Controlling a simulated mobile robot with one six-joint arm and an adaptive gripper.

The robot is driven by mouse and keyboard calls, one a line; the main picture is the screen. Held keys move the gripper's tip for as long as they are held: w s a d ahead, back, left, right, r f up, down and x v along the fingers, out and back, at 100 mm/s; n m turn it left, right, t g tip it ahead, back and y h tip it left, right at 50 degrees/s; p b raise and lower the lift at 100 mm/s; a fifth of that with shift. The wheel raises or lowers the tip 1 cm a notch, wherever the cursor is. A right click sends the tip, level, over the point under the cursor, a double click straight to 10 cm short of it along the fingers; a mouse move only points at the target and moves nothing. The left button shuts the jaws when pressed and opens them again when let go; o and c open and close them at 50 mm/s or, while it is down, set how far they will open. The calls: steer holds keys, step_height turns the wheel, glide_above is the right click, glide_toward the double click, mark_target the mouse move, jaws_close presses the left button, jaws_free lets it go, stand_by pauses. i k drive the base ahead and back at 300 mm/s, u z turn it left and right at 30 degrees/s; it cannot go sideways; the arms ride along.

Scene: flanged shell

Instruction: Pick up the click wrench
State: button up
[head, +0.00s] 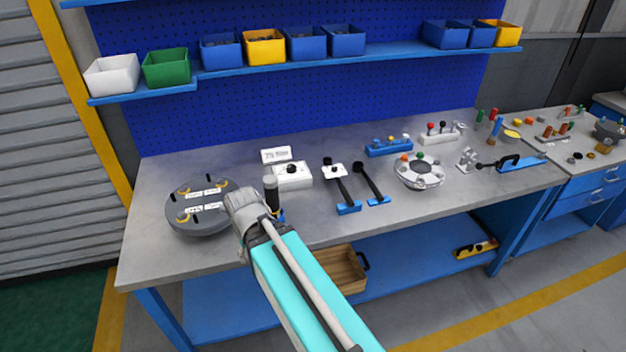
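Two long black-handled tools lie side by side on the grey bench, each with a blue block at its near end: a left one (343,188) and a right one (371,183). Either may be the click wrench; I cannot tell which at this size. The grey wrist of my arm (243,208) is over the front left of the bench, left of both tools and apart from them. A dark upright cylinder (271,192) with a grey top shows beside the wrist; I cannot tell whether it is part of my gripper. My gripper's fingers cannot be made out.
A round dark flanged plate (198,226) with labels and small parts is left of my wrist. A white box (292,176) with a sign is behind it. A round pale fixture (420,172) stands right of the tools. Bins line the shelf above. Bare bench lies before the tools.

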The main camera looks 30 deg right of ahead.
mark_target(327, 164)
steer(key=z, duration=1.5)
steer(key=k, duration=0.55)
steer(key=u, duration=0.25)
steer(key=i, duration=0.2)
steer(key=u, duration=0.15)
